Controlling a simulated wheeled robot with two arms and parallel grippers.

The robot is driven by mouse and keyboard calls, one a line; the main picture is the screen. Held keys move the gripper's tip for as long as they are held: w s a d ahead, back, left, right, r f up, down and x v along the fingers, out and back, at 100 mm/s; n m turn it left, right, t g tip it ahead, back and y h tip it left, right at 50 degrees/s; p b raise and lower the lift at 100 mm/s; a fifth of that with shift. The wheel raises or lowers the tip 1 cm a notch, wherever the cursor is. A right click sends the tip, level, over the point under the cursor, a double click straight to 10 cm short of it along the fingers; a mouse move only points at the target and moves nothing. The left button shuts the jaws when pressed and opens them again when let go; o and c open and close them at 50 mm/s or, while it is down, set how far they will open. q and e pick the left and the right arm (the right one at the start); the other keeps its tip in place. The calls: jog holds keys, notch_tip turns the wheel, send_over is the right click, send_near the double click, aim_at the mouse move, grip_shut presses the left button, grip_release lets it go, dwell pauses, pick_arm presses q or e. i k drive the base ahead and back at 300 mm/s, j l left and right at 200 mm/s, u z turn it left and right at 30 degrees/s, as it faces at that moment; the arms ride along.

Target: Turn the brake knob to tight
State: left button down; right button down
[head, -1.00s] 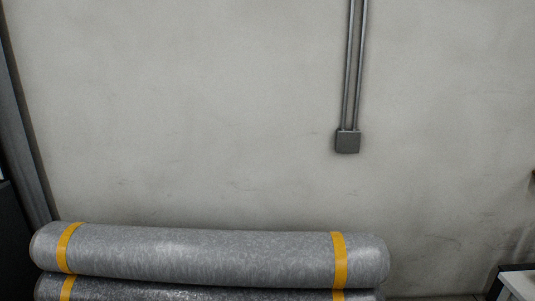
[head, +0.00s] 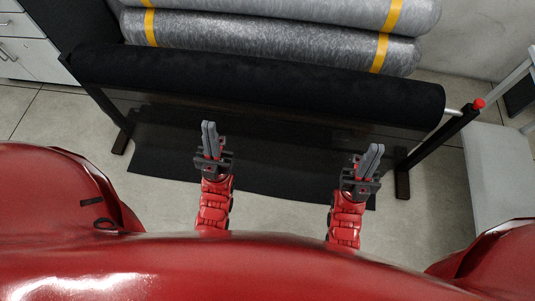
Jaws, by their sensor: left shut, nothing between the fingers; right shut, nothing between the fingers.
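A small red knob (head: 478,103) sits at the right end of a stand that carries a black roll (head: 265,82); it looks like the brake knob. Its setting cannot be read from here. My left gripper (head: 209,139) is shut and empty, in front of the stand's left half. My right gripper (head: 371,161) is shut and empty, in front of the right half, to the left of and lower in the picture than the knob. Neither gripper touches the knob.
Grey rolls with yellow bands (head: 275,43) lie behind the stand. Black sheet (head: 165,160) hangs from the roll to the floor. A white cabinet (head: 32,55) stands at the left. A pale grey surface (head: 495,165) is at the right, near the knob.

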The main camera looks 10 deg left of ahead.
aim_at(479, 103)
jog(key=k+j, duration=0.3)
jog(key=k, duration=0.15)
jog(key=z, duration=1.3)
jog(key=i+l+u, duration=0.35)
jog(key=i+l, duration=0.5)
jog(key=i, duration=0.15)
jog(key=i+l+u, duration=0.35)
jog(key=i+l, duration=0.5)
jog(key=l, duration=0.25)
